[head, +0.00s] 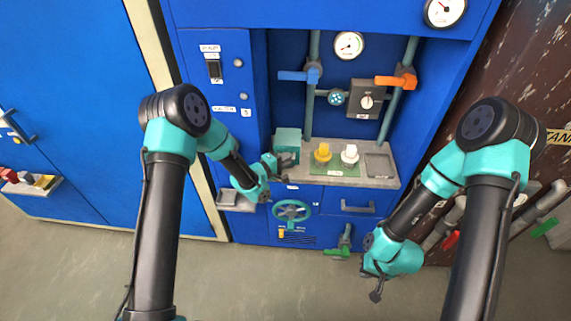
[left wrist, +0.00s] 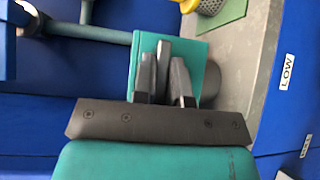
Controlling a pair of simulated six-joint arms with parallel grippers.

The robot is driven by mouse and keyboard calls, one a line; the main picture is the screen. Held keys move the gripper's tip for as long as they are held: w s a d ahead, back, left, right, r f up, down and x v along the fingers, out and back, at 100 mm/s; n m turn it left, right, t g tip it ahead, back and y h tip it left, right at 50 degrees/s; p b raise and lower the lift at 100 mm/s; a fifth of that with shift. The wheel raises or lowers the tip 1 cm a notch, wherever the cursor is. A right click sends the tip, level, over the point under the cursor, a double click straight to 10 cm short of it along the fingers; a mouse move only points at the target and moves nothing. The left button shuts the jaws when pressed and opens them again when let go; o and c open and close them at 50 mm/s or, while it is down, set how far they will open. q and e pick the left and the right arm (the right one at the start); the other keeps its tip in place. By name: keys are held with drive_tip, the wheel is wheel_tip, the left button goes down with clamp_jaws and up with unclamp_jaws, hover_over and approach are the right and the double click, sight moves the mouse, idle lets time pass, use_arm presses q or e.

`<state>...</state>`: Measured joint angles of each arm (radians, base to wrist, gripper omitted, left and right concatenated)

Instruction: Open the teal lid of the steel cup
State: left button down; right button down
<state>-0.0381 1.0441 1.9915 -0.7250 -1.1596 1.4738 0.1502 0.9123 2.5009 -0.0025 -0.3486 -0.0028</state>
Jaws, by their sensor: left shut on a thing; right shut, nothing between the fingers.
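The teal lid (head: 287,138) is a square plate at the left end of the grey counter; it also shows in the left wrist view (left wrist: 150,42). A rounded grey piece of the steel cup (left wrist: 211,82) shows beside the lid; the rest is hidden. My left gripper (head: 283,161) is at the lid, its fingers (left wrist: 165,75) shut on a dark upright tab (left wrist: 162,60) in front of the teal plate. I cannot tell the lid's exact angle. My right gripper (head: 376,294) is shut and empty, low in front of the cabinet, far from the cup.
On the counter (head: 350,181), a yellow-topped piece (head: 323,152) and a white-topped piece (head: 349,154) stand on a green mat right of the cup. Pipes with a blue lever (head: 292,75) and an orange lever (head: 392,81) rise behind. A teal handwheel (head: 291,211) is below.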

use_arm(q)
drive_tip(key=shift+w+r, duration=0.25)
drive_tip(key=shift+r, duration=0.25)
drive_tip(key=shift+w+r, duration=0.2)
drive_tip(key=shift+r, duration=0.25)
drive_tip(key=c, duration=1.2)
unclamp_jaws()
drive_tip(key=shift+o, duration=0.2)
drive_tip(key=shift+s+a, duration=0.1)
drive_tip(key=shift+s, duration=0.05)
drive_tip(key=v, duration=1.7)
drive_tip(key=shift+f, duration=0.1)
